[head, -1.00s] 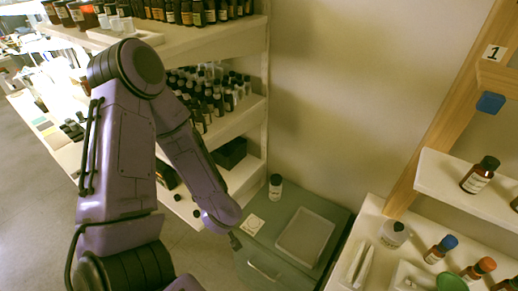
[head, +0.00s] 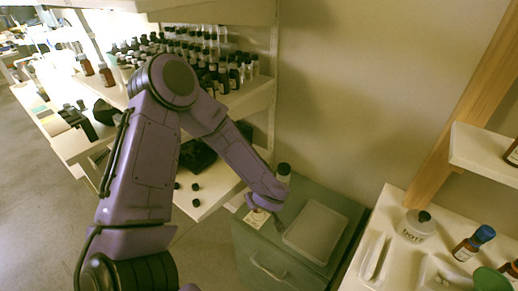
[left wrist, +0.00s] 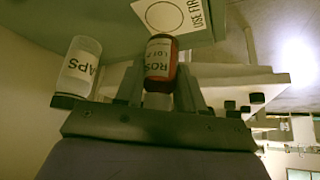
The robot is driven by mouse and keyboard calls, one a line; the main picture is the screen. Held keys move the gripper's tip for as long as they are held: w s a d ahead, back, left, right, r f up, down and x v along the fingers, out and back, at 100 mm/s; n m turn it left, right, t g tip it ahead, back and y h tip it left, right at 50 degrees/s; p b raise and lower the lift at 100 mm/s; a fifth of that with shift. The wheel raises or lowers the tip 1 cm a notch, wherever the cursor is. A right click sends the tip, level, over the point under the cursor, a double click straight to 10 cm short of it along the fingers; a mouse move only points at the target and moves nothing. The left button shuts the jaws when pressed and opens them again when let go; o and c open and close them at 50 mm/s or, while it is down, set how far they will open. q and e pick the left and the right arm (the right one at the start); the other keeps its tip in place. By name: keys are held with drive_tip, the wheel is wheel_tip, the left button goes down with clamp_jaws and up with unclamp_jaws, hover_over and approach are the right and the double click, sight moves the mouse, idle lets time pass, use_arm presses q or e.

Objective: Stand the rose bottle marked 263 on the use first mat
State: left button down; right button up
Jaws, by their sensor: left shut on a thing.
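The rose bottle (left wrist: 160,58), amber with a white label reading "ROS" and a partly readable lot line, is between the fingers of my left gripper (left wrist: 158,88) in the left wrist view. The gripper is shut on it. The number 263 cannot be read. The use first mat (left wrist: 185,14), white with a printed circle, lies just past the bottle; the bottle overlaps its edge in the picture, and I cannot tell whether they touch. In the head view my left gripper (head: 268,203) is over the grey-green cabinet beside the mat (head: 257,218), and the bottle is mostly hidden. My right gripper is out of view.
A pale tray (head: 315,233) lies to the right on the cabinet top. Shelves with many bottles (head: 215,65) stand behind.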

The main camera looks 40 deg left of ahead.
use_arm(q)
wheel_tip(320, 180, down, 4)
drive_tip(key=shift+w+r+b, duration=0.15)
drive_tip(key=shift+r+b, duration=0.05)
drive_tip(key=shift+b, duration=0.1)
drive_tip(key=shift+r, duration=0.1)
drive_tip(key=c, duration=0.7)
unclamp_jaws()
drive_tip(key=p+v, duration=0.2)
drive_tip(key=v, duration=1)
drive_tip(key=s+f+m, duration=0.2)
drive_tip(key=s+f, duration=0.4)
drive_tip(key=s+d+f+m+h, duration=0.1)
drive_tip(key=s+f, duration=0.6)
drive_tip(key=s+f+m+h, duration=0.1)
drive_tip(key=s+f+m, duration=0.1)
drive_tip(key=s+f, duration=0.4)
drive_tip(key=shift+s+d+f+m, duration=0.25)
drive_tip(key=shift+s+f+m, duration=0.05)
drive_tip(key=shift+f, duration=0.2)
